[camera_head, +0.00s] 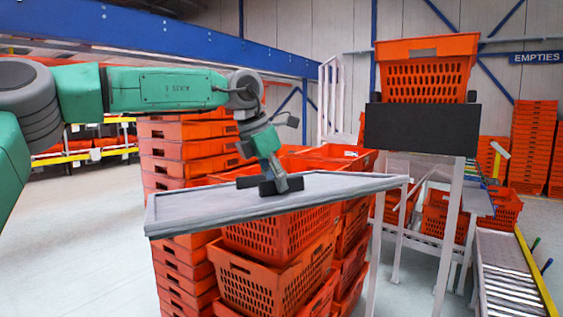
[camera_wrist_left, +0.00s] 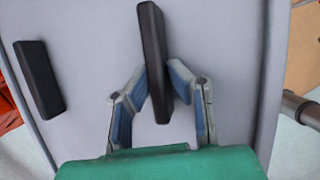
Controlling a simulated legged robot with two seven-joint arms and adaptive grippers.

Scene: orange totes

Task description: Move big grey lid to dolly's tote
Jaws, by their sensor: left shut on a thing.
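The big grey lid (camera_head: 290,199) is a flat panel with a raised rim and dark handles. It is held tilted over a stack of orange totes (camera_head: 285,235), its left end nearer the camera. My left gripper (camera_head: 275,186) is shut on a dark handle on the lid's top. In the left wrist view the fingers (camera_wrist_left: 162,95) close on a black handle bar (camera_wrist_left: 153,50), with a second black bar (camera_wrist_left: 38,80) to the left on the grey lid (camera_wrist_left: 90,40). Whether the lid touches the totes below is unclear. My right gripper is not in view.
An orange tote (camera_head: 427,75) sits on a raised stand with a black panel (camera_head: 421,129) at the right. A roller conveyor (camera_head: 508,270) is at lower right. Tall orange tote stacks (camera_head: 185,150) stand behind the lid. Open floor (camera_head: 90,250) lies at the left.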

